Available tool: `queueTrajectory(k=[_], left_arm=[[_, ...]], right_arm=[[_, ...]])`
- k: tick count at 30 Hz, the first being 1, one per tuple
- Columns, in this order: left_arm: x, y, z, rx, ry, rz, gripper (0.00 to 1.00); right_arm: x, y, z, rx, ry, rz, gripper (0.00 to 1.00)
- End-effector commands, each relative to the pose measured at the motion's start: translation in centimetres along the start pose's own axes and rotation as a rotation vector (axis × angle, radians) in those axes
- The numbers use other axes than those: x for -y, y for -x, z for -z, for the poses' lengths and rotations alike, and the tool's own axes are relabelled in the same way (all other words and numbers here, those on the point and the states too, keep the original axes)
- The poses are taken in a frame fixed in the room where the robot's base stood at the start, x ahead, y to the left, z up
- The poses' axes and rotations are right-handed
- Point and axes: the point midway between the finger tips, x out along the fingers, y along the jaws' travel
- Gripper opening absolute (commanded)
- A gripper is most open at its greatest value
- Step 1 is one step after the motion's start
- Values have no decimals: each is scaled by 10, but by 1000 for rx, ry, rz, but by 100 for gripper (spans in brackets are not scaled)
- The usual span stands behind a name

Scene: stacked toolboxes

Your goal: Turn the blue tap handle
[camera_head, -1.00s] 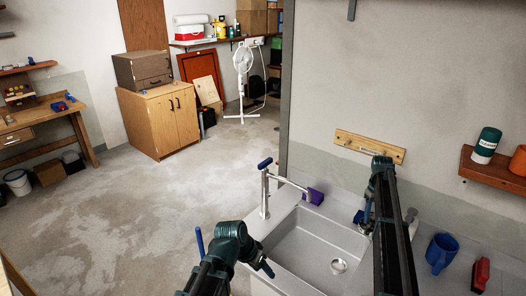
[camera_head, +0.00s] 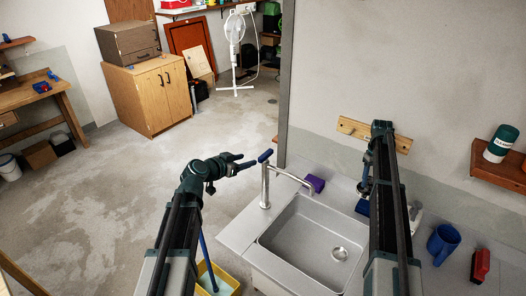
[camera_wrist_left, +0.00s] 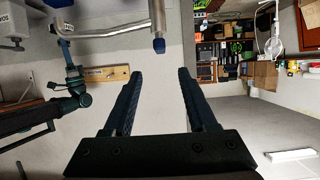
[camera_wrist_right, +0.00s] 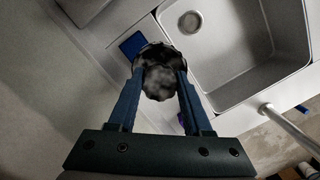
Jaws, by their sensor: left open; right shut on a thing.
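The blue tap handle (camera_head: 265,156) tops the steel tap post (camera_head: 265,188) at the sink's (camera_head: 310,240) back left corner. My left gripper (camera_head: 246,161) is open, its fingers pointing at the handle from the left, just short of it in the picture. In the left wrist view the blue handle (camera_wrist_left: 159,46) lies ahead of the open fingers, not between them. My right gripper (camera_head: 366,187) is above the counter right of the sink. In the right wrist view it is shut on a dark, mottled round thing (camera_wrist_right: 160,78).
A purple sponge-like block (camera_head: 315,183) lies behind the tap spout. A blue block (camera_head: 362,207) lies below my right gripper. A blue mug (camera_head: 443,243) and a red brush-like thing (camera_head: 480,265) stand on the right. A yellow bucket (camera_head: 228,275) is on the floor at left.

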Motion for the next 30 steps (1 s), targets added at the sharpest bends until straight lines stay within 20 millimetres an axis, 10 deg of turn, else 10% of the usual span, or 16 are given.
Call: queueTrajectory(k=[8, 30], left_arm=[[2, -10, 0, -3, -1, 1, 57], [1, -118, 0, -2, 0, 1, 57]], right_arm=[[0, -5, 0, 0, 0, 0, 0], [0, -45, 5, 0, 0, 0, 0]])
